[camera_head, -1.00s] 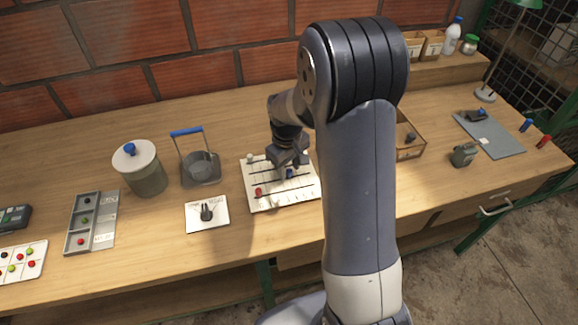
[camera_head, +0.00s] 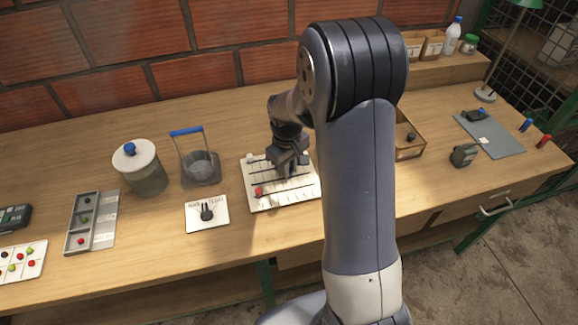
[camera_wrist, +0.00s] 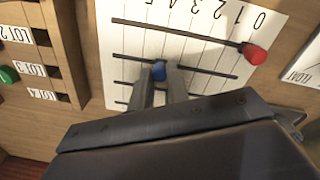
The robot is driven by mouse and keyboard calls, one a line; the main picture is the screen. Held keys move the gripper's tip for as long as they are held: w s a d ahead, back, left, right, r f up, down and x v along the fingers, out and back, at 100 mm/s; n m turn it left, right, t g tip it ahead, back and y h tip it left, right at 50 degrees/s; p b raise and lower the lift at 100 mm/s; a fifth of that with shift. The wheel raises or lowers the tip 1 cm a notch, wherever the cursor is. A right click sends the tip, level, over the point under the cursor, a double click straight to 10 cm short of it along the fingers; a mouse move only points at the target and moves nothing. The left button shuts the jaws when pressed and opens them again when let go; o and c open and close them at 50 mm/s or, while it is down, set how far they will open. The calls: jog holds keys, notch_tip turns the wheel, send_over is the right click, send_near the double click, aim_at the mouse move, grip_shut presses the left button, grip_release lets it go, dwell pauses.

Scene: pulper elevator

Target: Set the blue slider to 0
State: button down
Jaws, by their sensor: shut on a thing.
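The slider board (camera_head: 262,205) is a white panel with dark parallel tracks, lying on the bench. In the wrist view its numbers run from 0 at the right to higher numbers leftward. The blue slider (camera_wrist: 159,70) is on the second track from the numbers, about level with 4 or 5; the exact value is hard to read. My gripper (camera_wrist: 162,75) is shut on it, one finger on each side. In the head view my gripper (camera_head: 288,168) hides the blue slider. The red slider (camera_wrist: 254,54) sits on the first track at its 0 end.
A dial panel (camera_head: 193,221) and a blue-handled basket (camera_head: 201,170) stand to the left. A compartment box (camera_head: 409,151) is at the right, partly behind my arm.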

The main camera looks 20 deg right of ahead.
jog(key=a, duration=1)
jog(key=c, duration=1.4)
grip_release()
jog(key=shift+a, duration=0.1)
jog(key=shift+o, duration=0.3)
notch_tip(320, 180, up, 11)
jog(key=shift+a, duration=0.2)
jog(key=shift+s+f, duration=0.1)
jog(key=shift+f, duration=0.05)
